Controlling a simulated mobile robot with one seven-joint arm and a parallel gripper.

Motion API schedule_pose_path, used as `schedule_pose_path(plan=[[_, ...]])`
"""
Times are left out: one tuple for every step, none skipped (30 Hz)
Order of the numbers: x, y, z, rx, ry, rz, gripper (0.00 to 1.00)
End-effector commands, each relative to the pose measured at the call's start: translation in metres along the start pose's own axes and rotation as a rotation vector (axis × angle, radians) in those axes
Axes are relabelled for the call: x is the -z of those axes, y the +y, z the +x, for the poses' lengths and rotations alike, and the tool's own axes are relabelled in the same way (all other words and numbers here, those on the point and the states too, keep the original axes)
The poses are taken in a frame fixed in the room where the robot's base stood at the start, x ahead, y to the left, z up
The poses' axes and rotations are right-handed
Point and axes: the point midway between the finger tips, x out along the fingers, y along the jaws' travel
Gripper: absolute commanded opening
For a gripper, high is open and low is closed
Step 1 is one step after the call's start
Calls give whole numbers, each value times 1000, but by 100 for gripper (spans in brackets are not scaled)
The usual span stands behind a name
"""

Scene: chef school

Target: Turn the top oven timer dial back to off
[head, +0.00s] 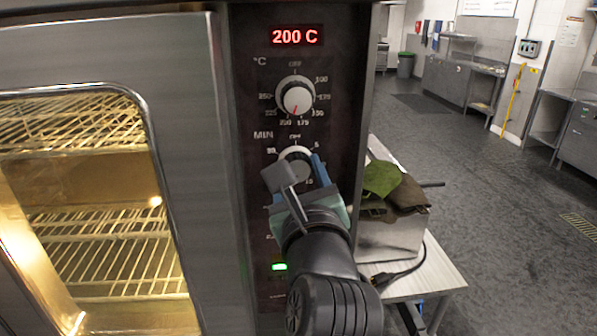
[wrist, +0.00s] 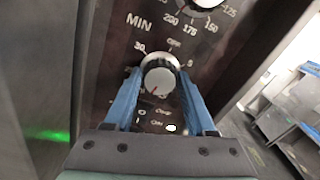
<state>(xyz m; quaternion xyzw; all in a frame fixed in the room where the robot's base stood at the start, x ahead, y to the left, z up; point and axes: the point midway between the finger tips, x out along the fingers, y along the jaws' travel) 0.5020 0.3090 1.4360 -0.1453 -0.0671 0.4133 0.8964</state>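The timer dial (head: 298,157), round and pale with a dark rim, sits under the MIN label on the oven's dark panel. My gripper (head: 297,168) partly hides it in the head view. In the wrist view, the dial (wrist: 159,78) lies between the two blue fingers of my gripper (wrist: 159,76), one on each side. The fingers are apart; I cannot tell whether they touch the dial. The dial's red mark points down and slightly left, away from the OFF label at the top.
Above is the temperature dial (head: 297,98), under a red display (head: 295,36) reading 200 C. The lit oven door window (head: 90,210) is at left. At right, a low table (head: 440,278) bears a metal box with green and brown cloths. Open floor lies beyond.

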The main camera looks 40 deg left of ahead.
Motion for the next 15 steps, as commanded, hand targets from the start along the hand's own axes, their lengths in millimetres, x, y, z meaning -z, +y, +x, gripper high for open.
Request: schedule_pose_path(plan=[[0, 0, 0, 0, 0, 0, 45], [0, 0, 0, 0, 0, 0, 40], [0, 0, 0, 0, 0, 0, 32], [0, 0, 0, 0, 0, 0, 27], [0, 0, 0, 0, 0, 0, 22], [0, 0, 0, 0, 0, 0, 14], [0, 0, 0, 0, 0, 0, 9], [0, 0, 0, 0, 0, 0, 4], [0, 0, 0, 0, 0, 0, 0], [0, 0, 0, 0, 0, 0, 0], [0, 0, 0, 0, 0, 0, 0], [0, 0, 0, 0, 0, -2, 0], [0, 0, 0, 0, 0, -4, 0], [0, 0, 0, 0, 0, -7, 0], [0, 0, 0, 0, 0, -12, 0]])
